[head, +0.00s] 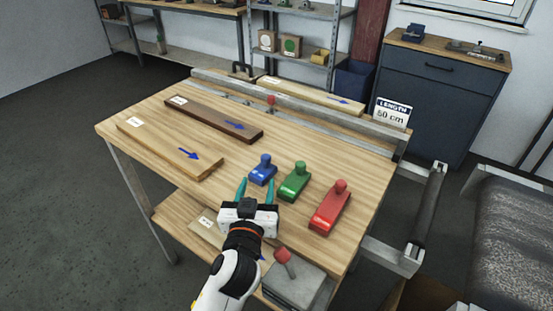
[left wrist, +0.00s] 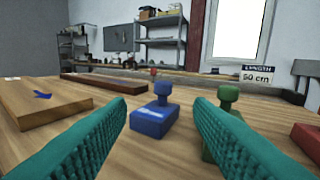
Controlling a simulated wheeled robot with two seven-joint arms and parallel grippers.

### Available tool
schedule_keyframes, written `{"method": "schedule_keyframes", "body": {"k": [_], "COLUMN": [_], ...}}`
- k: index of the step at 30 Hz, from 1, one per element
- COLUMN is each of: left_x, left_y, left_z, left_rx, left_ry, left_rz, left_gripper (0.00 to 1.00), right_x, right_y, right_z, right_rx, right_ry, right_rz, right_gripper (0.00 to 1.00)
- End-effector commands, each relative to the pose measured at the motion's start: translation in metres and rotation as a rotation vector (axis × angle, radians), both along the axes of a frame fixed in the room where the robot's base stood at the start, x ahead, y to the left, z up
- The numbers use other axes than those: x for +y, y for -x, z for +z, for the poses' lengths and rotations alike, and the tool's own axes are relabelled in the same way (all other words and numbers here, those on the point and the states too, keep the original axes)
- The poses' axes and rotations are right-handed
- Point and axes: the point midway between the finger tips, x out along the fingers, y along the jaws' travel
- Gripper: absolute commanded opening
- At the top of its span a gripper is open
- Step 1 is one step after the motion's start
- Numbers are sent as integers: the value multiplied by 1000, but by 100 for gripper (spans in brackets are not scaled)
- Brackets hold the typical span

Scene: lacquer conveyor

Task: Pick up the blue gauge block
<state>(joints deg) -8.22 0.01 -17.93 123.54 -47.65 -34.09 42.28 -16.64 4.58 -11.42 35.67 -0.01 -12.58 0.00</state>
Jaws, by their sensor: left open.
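The blue gauge block (head: 262,171) stands on the wooden table (head: 340,158), a low block with a round knob on top. It is the leftmost of a row, with a green block (head: 294,182) and a larger red block (head: 331,208) to its right. My left gripper (head: 257,190) is open and empty, just on the near side of the blue block. In the left wrist view the blue block (left wrist: 154,118) shows beyond and between the two teal fingers (left wrist: 160,140). The right finger partly covers the green block (left wrist: 224,105). My right gripper is out of view.
A light board (head: 170,148) and a dark board (head: 213,118), each with a blue arrow, lie left of the blocks. A conveyor (head: 510,235) is at the right.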

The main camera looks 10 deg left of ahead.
Motion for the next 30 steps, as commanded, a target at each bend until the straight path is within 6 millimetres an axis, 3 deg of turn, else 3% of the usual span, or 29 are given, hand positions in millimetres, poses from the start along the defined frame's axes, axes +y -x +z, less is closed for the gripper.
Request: {"method": "schedule_keyframes", "body": {"k": [6, 14, 19, 30], "left_x": [3, 7, 8, 10], "left_y": [-23, -63, -74, -119], "left_z": [3, 1, 1, 0], "left_rx": [-2, 0, 0, 1], "left_ry": [-3, -3, -2, -1], "left_rz": [0, -1, -1, 0], "left_gripper": [47, 47, 47, 47], "right_x": [-1, -1, -1, 0], "right_y": [-1, 20, 15, 8], "right_z": [7, 13, 16, 26], "right_rx": [-1, 27, 21, 11], "right_ry": [1, 2, 2, 0], "right_rz": [0, 0, 0, 1], "right_gripper": [36, 36, 36, 36]}}
